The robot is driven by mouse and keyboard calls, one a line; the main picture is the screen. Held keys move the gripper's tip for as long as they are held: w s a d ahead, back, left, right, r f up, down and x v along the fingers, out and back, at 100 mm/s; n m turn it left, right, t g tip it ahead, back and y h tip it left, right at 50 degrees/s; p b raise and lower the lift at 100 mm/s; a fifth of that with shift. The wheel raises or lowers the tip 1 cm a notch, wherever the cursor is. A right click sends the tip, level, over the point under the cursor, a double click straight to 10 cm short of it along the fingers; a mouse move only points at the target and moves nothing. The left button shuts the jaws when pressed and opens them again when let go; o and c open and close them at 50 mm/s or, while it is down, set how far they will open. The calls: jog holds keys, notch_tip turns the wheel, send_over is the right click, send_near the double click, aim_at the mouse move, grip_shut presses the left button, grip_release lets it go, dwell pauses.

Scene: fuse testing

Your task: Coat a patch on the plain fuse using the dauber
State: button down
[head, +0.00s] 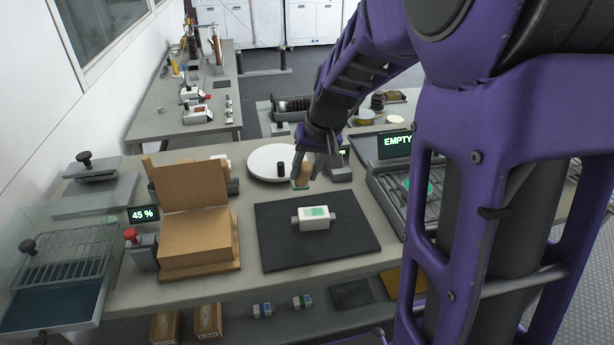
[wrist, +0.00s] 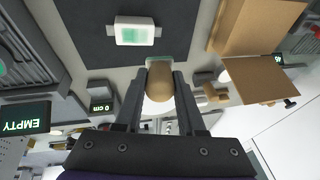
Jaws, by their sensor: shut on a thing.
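The fuse (head: 318,219) is a white block with grey ends, lying on a black mat (head: 285,258). It has a green patch on its upper face. In the wrist view the fuse (wrist: 124,36) lies at the top, its green patch in full view. My gripper (head: 310,172) is shut on the dauber (head: 301,178), which has a tan handle and a green pad at its lower end. The dauber shows between the fingers in the wrist view (wrist: 160,88). The pad is behind the fuse and appears apart from it, above the mat's far edge.
A cardboard box (head: 197,238) with its lid raised stands left of the mat. A round white plate (head: 268,162) is behind. A device with an "EMPTY" display (head: 396,145) is on the right. A glass-sided tank (head: 60,275) with a rack stands far left.

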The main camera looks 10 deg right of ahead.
dwell(0.4)
jog(key=shift+f+b, duration=0.5)
jog(key=shift+b, duration=0.05)
